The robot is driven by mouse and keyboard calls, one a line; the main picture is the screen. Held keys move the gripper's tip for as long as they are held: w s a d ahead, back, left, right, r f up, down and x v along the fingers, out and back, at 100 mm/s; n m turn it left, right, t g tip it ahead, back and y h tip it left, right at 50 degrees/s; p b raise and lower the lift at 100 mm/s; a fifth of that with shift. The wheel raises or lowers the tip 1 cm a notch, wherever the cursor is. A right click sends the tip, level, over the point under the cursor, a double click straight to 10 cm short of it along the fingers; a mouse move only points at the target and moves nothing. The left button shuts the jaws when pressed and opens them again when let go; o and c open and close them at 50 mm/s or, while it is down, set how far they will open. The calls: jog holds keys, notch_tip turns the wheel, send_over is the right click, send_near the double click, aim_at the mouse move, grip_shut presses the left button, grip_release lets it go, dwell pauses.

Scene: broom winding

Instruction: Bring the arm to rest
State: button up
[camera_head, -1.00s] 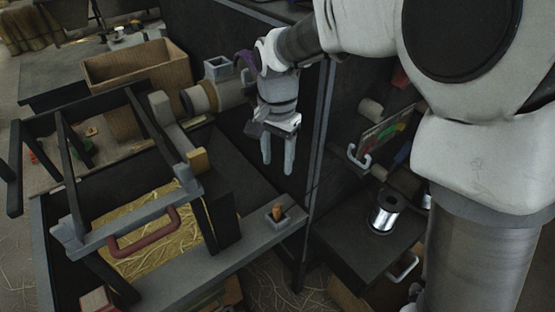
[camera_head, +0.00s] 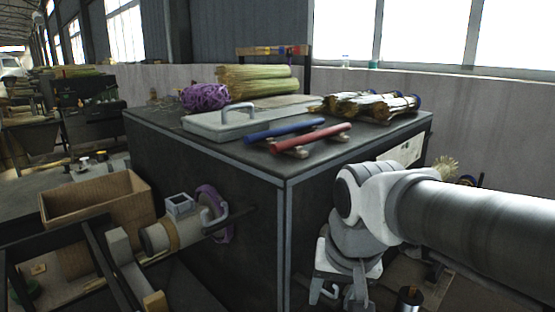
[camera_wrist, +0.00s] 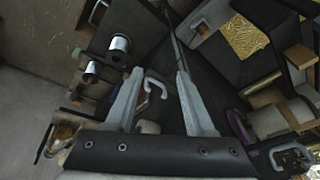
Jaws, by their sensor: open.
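My gripper (camera_wrist: 158,74) is open, its two grey fingers spread wide with nothing between the tips in the wrist view. A white hook-shaped handle (camera_wrist: 155,83) shows in the gap beyond them; I cannot tell how far off. In the head view my white and grey arm comes in from the right, bends at the elbow beside the dark cabinet (camera_head: 225,205) and hangs down at its right side. The wrist (camera_head: 345,270) is low near the bottom edge, and the fingertips there are hard to make out.
The cabinet's top holds blue (camera_head: 285,130) and red (camera_head: 310,139) rods, a purple coil (camera_head: 205,96) and straw bundles (camera_head: 255,81). A wooden box (camera_head: 97,198) stands left. Metal spools (camera_wrist: 118,46) and a straw-filled bin (camera_wrist: 242,37) show in the wrist view.

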jog(key=s+d+n+t, duration=0.2)
jog(key=s+d, duration=0.4)
jog(key=s, duration=0.2)
notch_tip(320, 180, up, 13)
jog(key=p, duration=1.3)
jog(key=shift+w+a+r+h, duration=0.15)
jog(key=shift+w+a+h, duration=0.1)
jog(key=shift+h, duration=0.05)
